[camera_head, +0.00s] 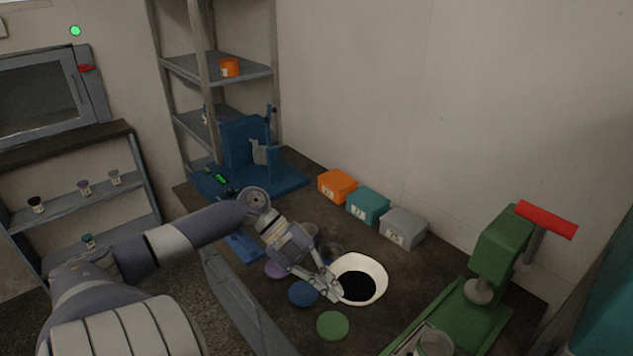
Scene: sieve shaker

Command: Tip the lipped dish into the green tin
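The lipped dish (374,266) is a white, wide-rimmed bowl with black material inside, on or just above the dark bench right of centre. My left gripper (335,293) reaches in from the left, with its fingertips at the dish's left rim. The fingers come close together there, but I cannot tell whether they grip the rim. A round green piece (333,325) lies in front of the dish, left of it; it looks flat, and I cannot tell whether it is the green tin or a lid. My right gripper is not in view.
A blue disc (303,293) and a purple disc (275,270) lie beside my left gripper. Orange (337,185), teal (368,205) and grey (403,228) boxes line the wall. A green press (490,275) with a red handle stands right; a blue machine (246,155) stands at the back.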

